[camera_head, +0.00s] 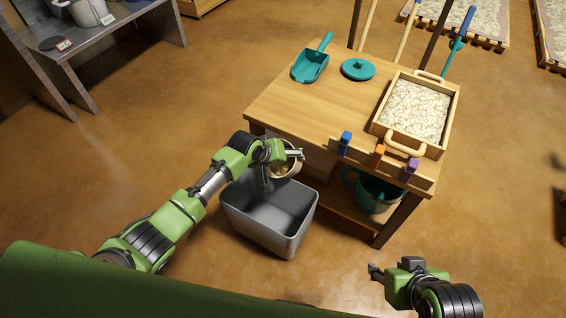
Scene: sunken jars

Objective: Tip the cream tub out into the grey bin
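The cream tub (285,174) is up in the air over the grey bin, tilted, with its round mouth showing and some brownish contents inside. My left gripper (292,154) is at the tub's rim and appears shut on it; its fingers are partly hidden. The grey bin (268,228) stands on the floor in front of the wooden table, open at the top; the part of its inside that shows looks empty. My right gripper (376,272) is apart from both, low at the right over the floor, and holds nothing that I can see. Its finger opening is unclear.
The wooden table (290,103) bears a teal scoop (311,66), a teal lid (358,69) and a wooden tray (452,118) of pale chips. A teal bucket (378,194) sits on its lower shelf. A grey bench (100,35) stands at the upper left. Floor left of the bin is clear.

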